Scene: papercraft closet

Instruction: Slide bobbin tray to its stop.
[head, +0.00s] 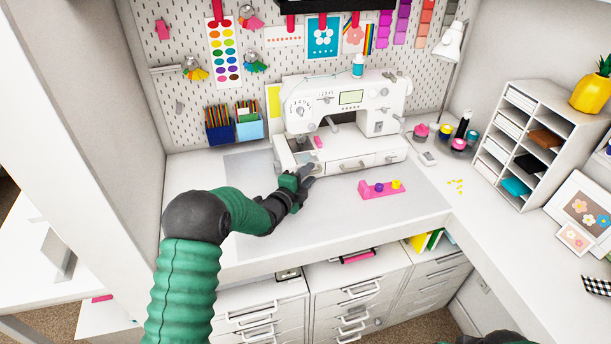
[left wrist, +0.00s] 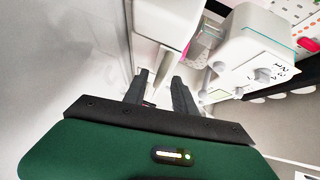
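The white sewing machine (head: 345,100) stands at the back of the desk, and part of it shows in the wrist view (left wrist: 250,60). Its low base has drawer-like fronts with handles (head: 352,166). A pink tray (head: 372,194) with a blue and a yellow bobbin lies on the grey mat, right of my left gripper and apart from it. My left gripper (head: 307,174) is just in front of the base's left end. In the wrist view its fingers (left wrist: 162,88) are apart, with nothing clearly held; whether they touch the base is unclear. My right gripper is not visible.
Pencil cups (head: 220,130) stand left of the machine. Colored jars (head: 459,144) and a paper shelf (head: 528,143) stand right. Drawers (head: 352,290) lie below the desk edge.

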